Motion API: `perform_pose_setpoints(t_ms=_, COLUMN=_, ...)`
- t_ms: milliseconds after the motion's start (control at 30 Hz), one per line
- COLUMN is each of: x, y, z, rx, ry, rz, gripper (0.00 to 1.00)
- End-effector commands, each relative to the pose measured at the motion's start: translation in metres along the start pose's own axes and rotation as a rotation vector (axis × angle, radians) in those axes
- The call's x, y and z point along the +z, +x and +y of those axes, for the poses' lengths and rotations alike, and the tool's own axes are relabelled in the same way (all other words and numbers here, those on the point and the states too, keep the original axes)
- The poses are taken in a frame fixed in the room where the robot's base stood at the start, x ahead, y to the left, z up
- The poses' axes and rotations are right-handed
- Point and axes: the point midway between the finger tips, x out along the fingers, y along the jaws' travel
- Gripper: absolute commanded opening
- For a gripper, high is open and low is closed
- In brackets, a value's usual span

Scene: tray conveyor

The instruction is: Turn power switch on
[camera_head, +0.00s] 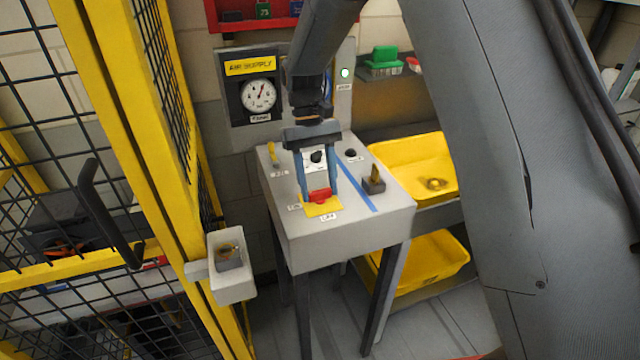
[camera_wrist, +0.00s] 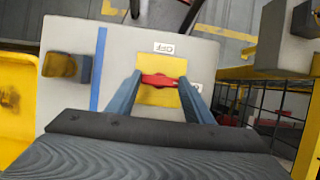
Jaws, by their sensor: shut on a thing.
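The power switch is a red handle (camera_head: 320,195) on a yellow plate (camera_head: 331,210) near the front edge of the grey control table (camera_head: 370,228). The red handle also shows in the wrist view (camera_wrist: 160,80), lying nearly crosswise in that picture. An OFF label (camera_wrist: 164,47) is on the table beyond the plate, and a second label (camera_wrist: 196,87), partly hidden, is at the plate's right. My gripper (camera_head: 319,193) points down over the plate, with its blue fingers at both ends of the handle, shut on it.
A blue stripe (camera_head: 355,182), a black knob (camera_head: 351,153) and a dark block with a yellow part (camera_head: 374,182) are right of the switch. A gauge panel (camera_head: 258,95) stands behind. Yellow bins (camera_head: 405,150) are at the right, and a yellow mesh fence (camera_head: 175,150) at the left.

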Motion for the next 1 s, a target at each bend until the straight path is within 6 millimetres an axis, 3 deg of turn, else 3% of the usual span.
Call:
perform_pose_setpoints(t_ms=567, x=-0.0031, y=-0.0037, z=0.0005, rx=-0.012, ry=0.029, rz=0.013, gripper=0.25)
perform_pose_setpoints(t_ms=600, x=-0.0030, y=-0.0037, z=0.0005, rx=-0.012, ry=0.029, rz=0.013, gripper=0.52)
perform_pose_setpoints(t_ms=700, x=-0.0023, y=-0.0029, z=0.0003, rx=-0.012, ry=0.028, rz=0.010, gripper=0.66)
perform_pose_setpoints(t_ms=1000, x=-0.0013, y=-0.0024, z=-0.0006, rx=-0.011, ry=0.026, rz=0.005, gripper=0.66)
